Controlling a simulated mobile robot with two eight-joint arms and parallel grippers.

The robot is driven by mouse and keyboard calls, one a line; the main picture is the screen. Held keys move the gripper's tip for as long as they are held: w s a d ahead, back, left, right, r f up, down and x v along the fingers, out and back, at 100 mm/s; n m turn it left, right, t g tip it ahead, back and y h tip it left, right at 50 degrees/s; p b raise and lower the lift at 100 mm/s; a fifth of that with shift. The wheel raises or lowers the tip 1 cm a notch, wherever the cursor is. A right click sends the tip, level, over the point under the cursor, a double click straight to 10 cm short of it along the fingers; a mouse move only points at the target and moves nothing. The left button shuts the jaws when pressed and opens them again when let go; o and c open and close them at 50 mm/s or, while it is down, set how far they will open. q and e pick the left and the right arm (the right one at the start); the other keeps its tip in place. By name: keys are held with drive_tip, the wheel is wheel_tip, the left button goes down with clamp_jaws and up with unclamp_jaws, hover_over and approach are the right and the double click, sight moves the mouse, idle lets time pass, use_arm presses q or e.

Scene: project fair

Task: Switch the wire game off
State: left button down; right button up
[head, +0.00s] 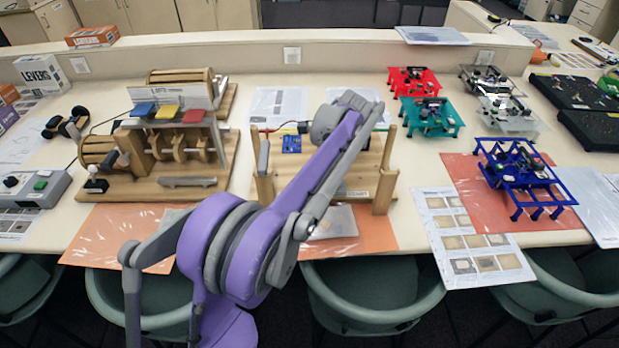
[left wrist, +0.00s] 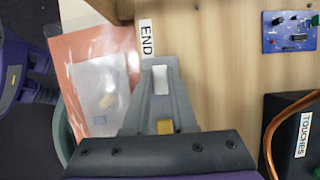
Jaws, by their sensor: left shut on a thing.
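The wire game is a wooden frame (head: 384,183) on the table, with an upright post at each end and a blue circuit board (head: 291,144). My left arm crosses in front of it and hides much of its middle. In the left wrist view my left gripper (left wrist: 160,72) is shut beside the END label (left wrist: 147,38), over the wooden base (left wrist: 205,50). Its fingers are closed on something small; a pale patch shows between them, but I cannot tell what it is. The blue board (left wrist: 290,30), copper wire (left wrist: 290,122) and TOUCHES box (left wrist: 303,135) lie to the right. No switch is clearly visible.
An orange mat (head: 378,236) with a clear packet (head: 335,222) lies in front of the game. A wooden cam machine (head: 150,185) stands left, and red, teal and blue (head: 520,172) frames stand right. Green chairs (head: 372,300) line the table's front edge.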

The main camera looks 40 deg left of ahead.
idle(0.3)
use_arm(q)
drive_tip(key=c, duration=0.7)
unclamp_jaws()
drive_tip(key=p+v, duration=0.1)
drive_tip(key=v, duration=1)
drive_tip(key=shift+w+d+f, duration=0.1)
drive_tip(key=shift+f, duration=0.05)
